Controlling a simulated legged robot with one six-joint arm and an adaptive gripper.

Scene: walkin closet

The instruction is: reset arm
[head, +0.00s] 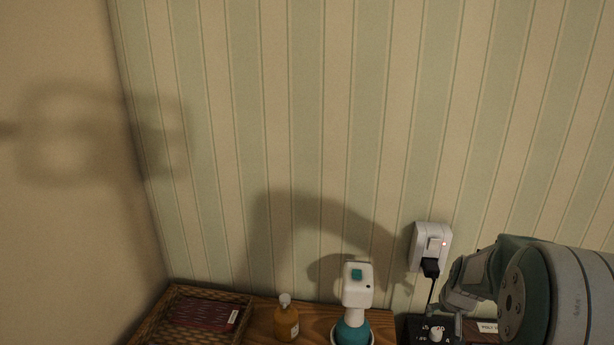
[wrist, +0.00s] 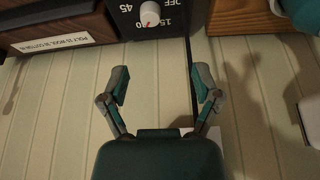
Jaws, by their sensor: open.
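My gripper (wrist: 161,88) is open in the wrist view, with its two fingers spread apart and nothing between them. In the head view my arm comes in from the lower right, and the gripper (head: 457,300) is partly hidden by the wrist. It is close to the black timer box (head: 415,326) and the wall outlet (head: 416,246). In the wrist view the timer's dial (wrist: 149,14) lies beyond the fingertips, at the top. I cannot tell the exact gap between gripper and box.
A wooden surface (head: 262,322) runs along the striped wall. It holds a woven tray (head: 245,312), an amber bottle (head: 286,322) and a white-and-teal device (head: 356,290). A black plug (head: 430,268) with a cord is in the outlet. The wall above is bare.

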